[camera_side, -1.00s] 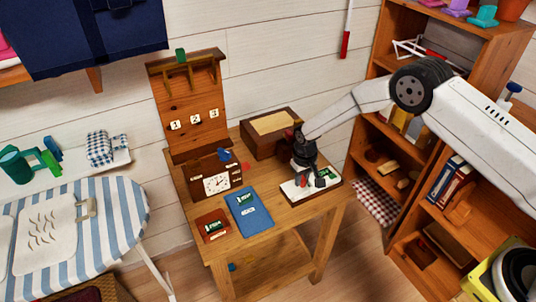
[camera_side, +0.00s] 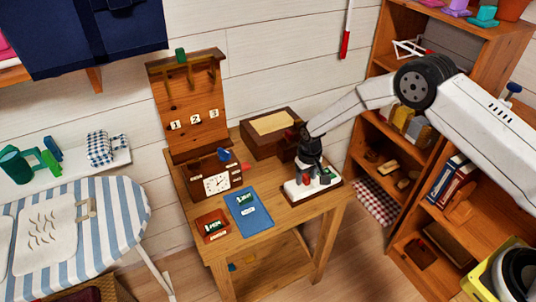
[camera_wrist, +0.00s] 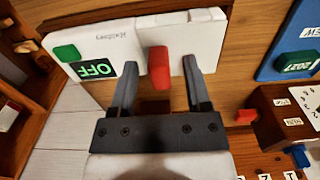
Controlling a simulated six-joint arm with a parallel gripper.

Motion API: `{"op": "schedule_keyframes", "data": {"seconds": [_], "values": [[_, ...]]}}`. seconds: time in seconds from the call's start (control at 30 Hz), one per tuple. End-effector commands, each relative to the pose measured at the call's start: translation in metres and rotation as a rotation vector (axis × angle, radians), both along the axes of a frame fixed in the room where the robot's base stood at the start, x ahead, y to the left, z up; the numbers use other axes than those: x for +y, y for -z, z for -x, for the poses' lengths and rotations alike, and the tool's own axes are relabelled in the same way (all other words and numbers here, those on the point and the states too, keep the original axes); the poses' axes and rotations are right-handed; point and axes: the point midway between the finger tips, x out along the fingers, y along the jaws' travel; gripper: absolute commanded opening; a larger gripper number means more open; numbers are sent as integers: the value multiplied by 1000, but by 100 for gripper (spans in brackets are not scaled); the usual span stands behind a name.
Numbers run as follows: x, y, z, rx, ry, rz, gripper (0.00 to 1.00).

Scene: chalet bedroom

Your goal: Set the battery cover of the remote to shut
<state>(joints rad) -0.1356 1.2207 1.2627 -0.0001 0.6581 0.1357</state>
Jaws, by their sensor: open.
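A white device labelled "Hallway" (camera_wrist: 105,45), which I take for the remote, lies on the table; it also shows in the side view (camera_side: 293,190). It has a green button (camera_wrist: 66,53), a green-lit display reading "OFF" (camera_wrist: 96,69) and an upright red tab (camera_wrist: 158,66). A seam divides its white top near the tab. I cannot tell which part is the battery cover, or whether it is shut. My gripper (camera_wrist: 161,65) is open, with one finger on each side of the red tab and gaps between. It also shows in the side view (camera_side: 314,179), pointing down over the device.
A wooden box (camera_side: 262,143) stands behind the device. A blue booklet (camera_side: 250,212), a brown card (camera_side: 213,226) and a clock (camera_side: 216,184) are to its left on the wooden table (camera_side: 290,213). A shelf unit (camera_side: 400,195) stands at the right.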

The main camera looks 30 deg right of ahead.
Motion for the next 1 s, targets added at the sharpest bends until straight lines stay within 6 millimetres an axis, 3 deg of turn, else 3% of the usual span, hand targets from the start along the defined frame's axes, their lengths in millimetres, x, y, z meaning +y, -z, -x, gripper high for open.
{"op": "schedule_keyframes", "data": {"seconds": [0.7, 1.0], "values": [[0, -70, 0, -1, 0, 0, 62], [0, -75, 0, 0, 0, 0, 62]]}}
